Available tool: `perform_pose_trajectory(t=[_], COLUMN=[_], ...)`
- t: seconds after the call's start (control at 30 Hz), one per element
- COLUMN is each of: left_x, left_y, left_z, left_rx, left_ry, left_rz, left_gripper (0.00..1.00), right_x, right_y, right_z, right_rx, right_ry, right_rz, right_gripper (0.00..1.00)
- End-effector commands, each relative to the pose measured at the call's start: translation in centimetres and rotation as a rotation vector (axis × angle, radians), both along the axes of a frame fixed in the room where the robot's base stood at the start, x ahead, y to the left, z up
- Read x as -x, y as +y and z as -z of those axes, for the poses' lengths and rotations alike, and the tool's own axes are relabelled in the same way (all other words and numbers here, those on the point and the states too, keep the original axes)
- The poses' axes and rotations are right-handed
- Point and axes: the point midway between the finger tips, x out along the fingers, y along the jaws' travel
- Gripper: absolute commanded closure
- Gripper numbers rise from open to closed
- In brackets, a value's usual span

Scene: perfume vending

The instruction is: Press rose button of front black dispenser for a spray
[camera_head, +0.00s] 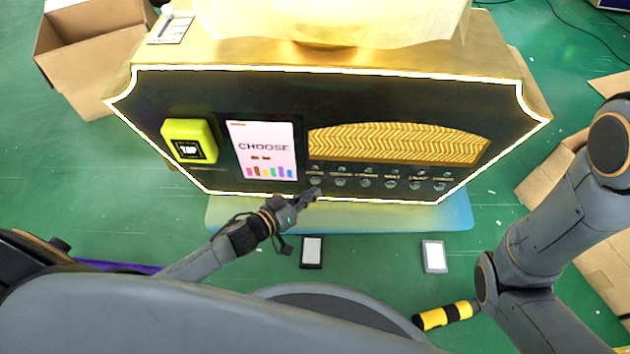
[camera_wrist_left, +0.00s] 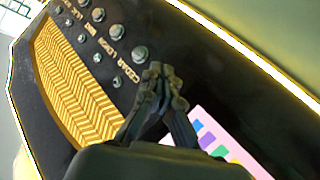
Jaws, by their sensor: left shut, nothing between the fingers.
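The dispenser's black front panel (camera_head: 225,100) faces me, in a gold casing with a glowing white edge. A row of round silver buttons runs under its gold zigzag window; a middle button (camera_head: 390,184) has a label too small to read surely. In the wrist view larger buttons (camera_wrist_left: 117,32) show beside gold lettering, with "CEDAR" partly legible; I cannot pick out the rose label. My left gripper (camera_head: 313,193) is shut and empty, its tips near the leftmost button (camera_head: 316,182). In the wrist view its fingertips (camera_wrist_left: 160,76) overlap the panel close to the end button; contact cannot be told.
A pink "CHOOSE" screen (camera_head: 262,168) and a yellow tap pad (camera_head: 190,141) are left of the buttons. Two small framed cards, one dark (camera_head: 312,252) and one grey (camera_head: 434,256), lie below the dispenser. Cardboard boxes (camera_head: 88,50) stand behind left. My right arm is at right.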

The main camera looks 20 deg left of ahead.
Motion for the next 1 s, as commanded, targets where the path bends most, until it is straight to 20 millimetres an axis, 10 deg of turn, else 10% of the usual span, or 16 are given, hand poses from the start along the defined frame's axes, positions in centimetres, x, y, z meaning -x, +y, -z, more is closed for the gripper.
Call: perform_pose_trajectory(t=[1.0], left_x=[-0.84], left_y=[0.18], left_z=[-0.1], left_rx=[0.0], left_ry=[-0.001], left_rz=[0.0], left_gripper=[1.0], right_x=[-0.08], right_y=[0.01], right_z=[-0.58], right_rx=[0.0], right_ry=[0.002], right_rz=[-0.001], right_gripper=[0.71])
